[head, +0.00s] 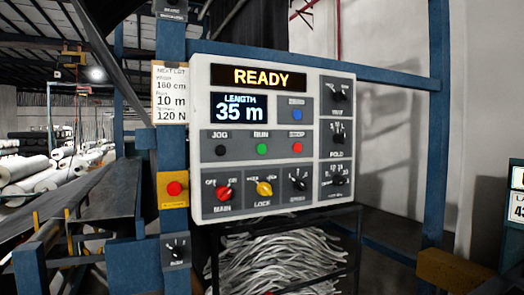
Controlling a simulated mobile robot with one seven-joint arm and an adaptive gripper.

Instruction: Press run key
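The run key is a green round button (262,149) under the label RUN, in the middle row of the white control panel (203,120). A black JOG button (220,150) is to its left and a red STOP button (297,148) to its right. The upper display (262,78) reads READY. The length display (239,109) reads 35 m. A red MAIN knob (222,194) and a yellow LOCK knob (264,188) sit below the keys. My gripper is not in view.
A yellow box with a red button (174,189) is on the blue post left of the panel. A paper card (171,95) hangs above it. A black rack of grey strands (283,262) stands below the panel. White rolls (40,170) lie at the far left.

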